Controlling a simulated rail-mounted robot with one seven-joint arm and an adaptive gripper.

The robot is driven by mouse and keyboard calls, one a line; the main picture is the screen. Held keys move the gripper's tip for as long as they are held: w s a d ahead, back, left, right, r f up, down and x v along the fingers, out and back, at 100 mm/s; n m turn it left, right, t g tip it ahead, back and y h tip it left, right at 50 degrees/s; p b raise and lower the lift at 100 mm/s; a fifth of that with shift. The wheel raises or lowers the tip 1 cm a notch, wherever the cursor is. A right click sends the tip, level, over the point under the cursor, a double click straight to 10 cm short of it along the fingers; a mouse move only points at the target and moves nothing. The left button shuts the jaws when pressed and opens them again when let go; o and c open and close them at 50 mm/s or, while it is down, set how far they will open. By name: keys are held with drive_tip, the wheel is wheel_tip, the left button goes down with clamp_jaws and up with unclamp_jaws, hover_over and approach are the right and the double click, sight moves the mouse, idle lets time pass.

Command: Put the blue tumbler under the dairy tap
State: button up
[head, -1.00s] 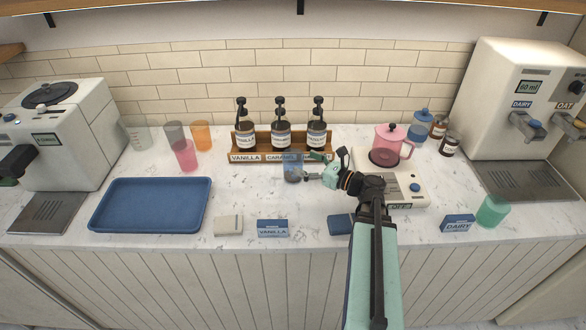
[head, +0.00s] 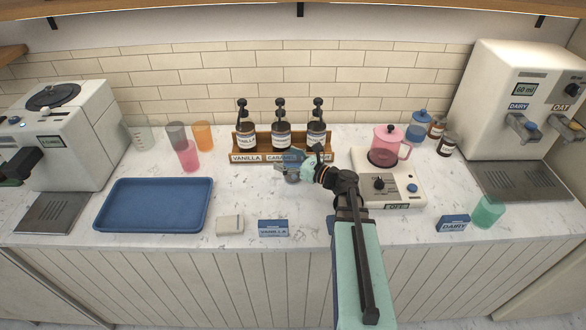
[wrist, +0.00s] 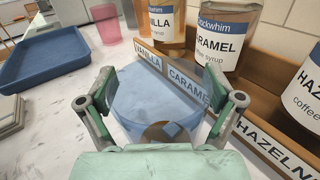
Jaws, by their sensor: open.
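The blue tumbler (wrist: 152,92) is see-through and stands on the counter in front of the syrup rack, below the caramel label. In the wrist view it lies between the two fingers of my gripper (wrist: 163,98), which is open with a finger on either side; I cannot tell whether they touch it. In the head view my gripper (head: 291,170) covers most of the tumbler. The dairy tap (head: 523,126) is on the white dispenser (head: 512,75) at the far right, above a grey drip tray (head: 553,184).
The syrup rack (head: 235,156) with bottles is right behind the tumbler. A teal cup (head: 487,212) and a dairy sign (head: 453,223) are before the dispenser. A blue tray (head: 152,226) lies left.

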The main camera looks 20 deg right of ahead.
drive_tip(key=c, duration=1.4)
